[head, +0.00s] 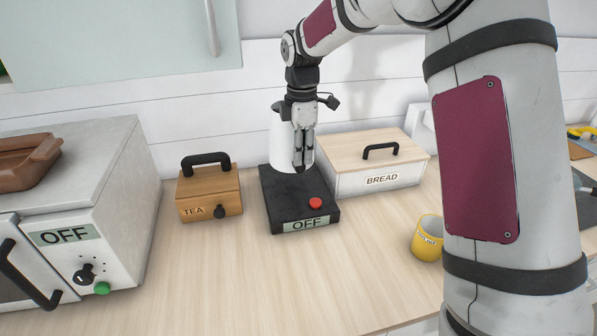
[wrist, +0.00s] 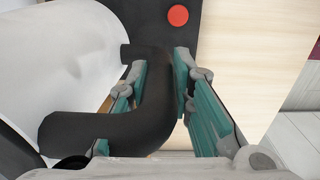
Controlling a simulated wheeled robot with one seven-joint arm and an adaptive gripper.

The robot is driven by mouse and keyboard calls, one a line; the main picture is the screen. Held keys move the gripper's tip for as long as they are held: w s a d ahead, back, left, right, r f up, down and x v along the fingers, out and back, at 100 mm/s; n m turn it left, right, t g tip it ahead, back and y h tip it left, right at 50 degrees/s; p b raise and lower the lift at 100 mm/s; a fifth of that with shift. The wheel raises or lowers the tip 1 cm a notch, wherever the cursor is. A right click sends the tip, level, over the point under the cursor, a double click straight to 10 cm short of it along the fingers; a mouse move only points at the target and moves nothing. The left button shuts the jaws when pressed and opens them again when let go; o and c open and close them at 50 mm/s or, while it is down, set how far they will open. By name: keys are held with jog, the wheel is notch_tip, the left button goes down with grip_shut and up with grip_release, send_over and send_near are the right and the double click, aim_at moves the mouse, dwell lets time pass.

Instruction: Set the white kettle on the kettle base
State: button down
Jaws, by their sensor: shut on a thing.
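The white kettle (head: 281,140) is upright at the back part of the black kettle base (head: 280,203), partly hidden by my gripper (head: 303,160). I cannot tell whether its bottom touches the base or is slightly above it. The base has a red button and a sign reading OFF at its front. In the wrist view my gripper (wrist: 161,62) is shut on the kettle's black curved handle (wrist: 145,118), which passes between the fingers. The white kettle body (wrist: 55,65) fills the left of that view, with the base (wrist: 205,22) beyond.
A wooden TEA box (head: 208,194) stands left of the base, and a BREAD box (head: 365,180) close on its right. An appliance with an OFF sign (head: 75,200) is at the far left. A yellow mug (head: 427,240) stands front right. The counter in front is clear.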

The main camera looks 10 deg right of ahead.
aim_at(301, 170)
jog(key=shift+f+p, duration=0.4)
jog(key=shift+f, duration=2.5)
jog(key=c, duration=1.4)
grip_release()
jog(key=shift+f, duration=0.1)
